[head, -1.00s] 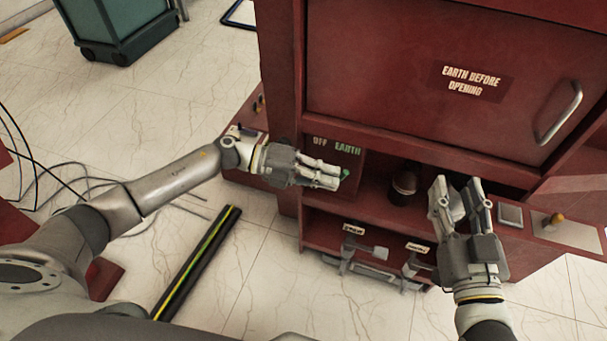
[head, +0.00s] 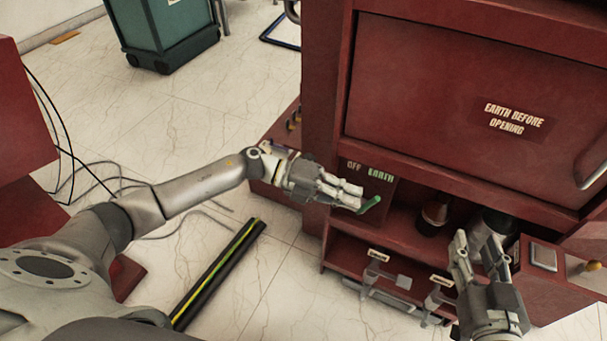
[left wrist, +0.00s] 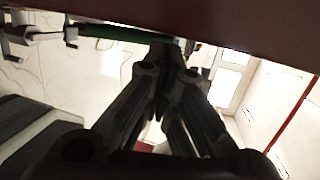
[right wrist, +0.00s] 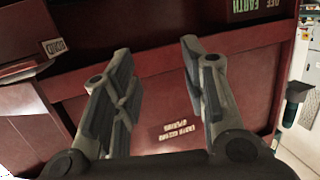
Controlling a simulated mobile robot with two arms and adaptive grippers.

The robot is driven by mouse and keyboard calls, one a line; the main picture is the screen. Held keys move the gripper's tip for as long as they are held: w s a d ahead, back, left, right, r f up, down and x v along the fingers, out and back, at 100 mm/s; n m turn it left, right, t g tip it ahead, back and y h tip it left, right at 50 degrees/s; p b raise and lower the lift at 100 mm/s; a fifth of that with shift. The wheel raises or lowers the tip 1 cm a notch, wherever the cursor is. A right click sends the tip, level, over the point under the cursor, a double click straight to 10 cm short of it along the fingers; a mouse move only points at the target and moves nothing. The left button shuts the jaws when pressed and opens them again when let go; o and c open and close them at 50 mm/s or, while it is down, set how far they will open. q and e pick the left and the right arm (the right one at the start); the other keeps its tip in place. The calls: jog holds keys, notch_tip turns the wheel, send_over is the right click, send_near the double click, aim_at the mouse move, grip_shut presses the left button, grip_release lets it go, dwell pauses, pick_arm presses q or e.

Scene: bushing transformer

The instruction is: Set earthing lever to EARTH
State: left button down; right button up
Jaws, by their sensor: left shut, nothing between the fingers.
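The green earthing lever (head: 370,205) is on the red cabinet, below the EARTH label (head: 381,174); its visible end slants up to the right toward that label. The OFF label (head: 354,166) is to the left. My left gripper (head: 357,197) is shut and empty, its fingertips right beside the lever and partly hiding it; contact cannot be told. In the left wrist view a green bar (left wrist: 118,33) shows just beyond the fingertips. My right gripper (head: 480,245) is open and empty in front of the cabinet's lower right; its spread fingers show in the right wrist view (right wrist: 155,60).
The cabinet door (head: 430,95) reading EARTH BEFORE OPENING is above. A dark bushing (head: 434,213) stands in the recess right of the lever. Small labelled handles (head: 385,275) are below. A black and yellow bar (head: 220,272) lies on the floor, with cables (head: 110,180) to its left.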

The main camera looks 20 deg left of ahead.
pick_arm(q)
jog(key=r+p+v, duration=0.1)
jog(key=r+v, duration=0.1)
jog(key=v, duration=0.9)
jog(key=shift+p, duration=0.3)
pick_arm(e)
jog(key=s+d+f+g+h, duration=0.1)
jog(key=s+f+g, duration=0.3)
jog(key=f, duration=0.3)
jog(key=shift+s+d+f+g+h, duration=0.25)
jog(key=shift+s+g+h, duration=0.1)
jog(key=shift+g, duration=0.15)
pick_arm(q)
jog(key=shift+d+r, duration=0.1)
jog(key=shift+d, duration=0.05)
